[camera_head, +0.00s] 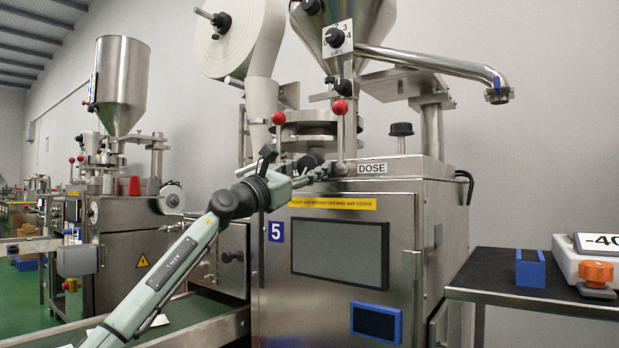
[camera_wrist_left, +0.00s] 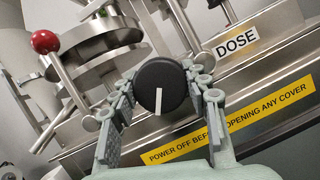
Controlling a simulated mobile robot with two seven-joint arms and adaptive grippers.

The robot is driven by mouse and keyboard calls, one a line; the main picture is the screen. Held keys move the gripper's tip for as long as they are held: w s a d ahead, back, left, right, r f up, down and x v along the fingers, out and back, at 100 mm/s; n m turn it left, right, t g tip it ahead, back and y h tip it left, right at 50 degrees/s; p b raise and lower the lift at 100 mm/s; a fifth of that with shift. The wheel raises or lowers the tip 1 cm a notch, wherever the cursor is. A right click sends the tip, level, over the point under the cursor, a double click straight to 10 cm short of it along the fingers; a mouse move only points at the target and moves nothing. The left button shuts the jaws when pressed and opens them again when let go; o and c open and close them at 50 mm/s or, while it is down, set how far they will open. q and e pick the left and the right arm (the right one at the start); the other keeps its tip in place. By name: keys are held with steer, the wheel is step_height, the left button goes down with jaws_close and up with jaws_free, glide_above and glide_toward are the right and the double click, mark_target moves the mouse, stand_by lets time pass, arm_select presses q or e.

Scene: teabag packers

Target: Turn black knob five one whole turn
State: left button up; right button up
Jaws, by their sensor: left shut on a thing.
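Black knob five (camera_wrist_left: 158,86) is a round black dial with a white pointer line, on the front of the steel machine marked with a blue 5 (camera_head: 276,231). In the left wrist view its line points down, leaning slightly left. The DOSE label (camera_wrist_left: 236,40) is to its right; it also shows in the head view (camera_head: 371,168). My left gripper (camera_head: 322,168) reaches the machine's upper front edge and is shut on the knob, with a finger on each side of it (camera_wrist_left: 160,92). In the head view the fingers partly hide the knob. My right gripper is not in view.
Red-balled levers (camera_head: 340,107) stand just above the gripper. A yellow warning strip (camera_head: 333,203) and a dark screen (camera_head: 340,253) lie below. Another dial (camera_head: 334,38) is on the hopper. A dark-topped side table (camera_head: 505,282) holds a blue holder (camera_head: 530,268).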

arm_select(q)
steer(key=shift+m, duration=0.5)
steer(key=o, duration=1.2)
steer(key=shift+c, duration=0.2)
steer(key=shift+s+a+f, duration=0.2)
steer(key=shift+s+a, duration=0.05)
steer(key=shift+a, duration=0.2)
steer(key=v, duration=1.1)
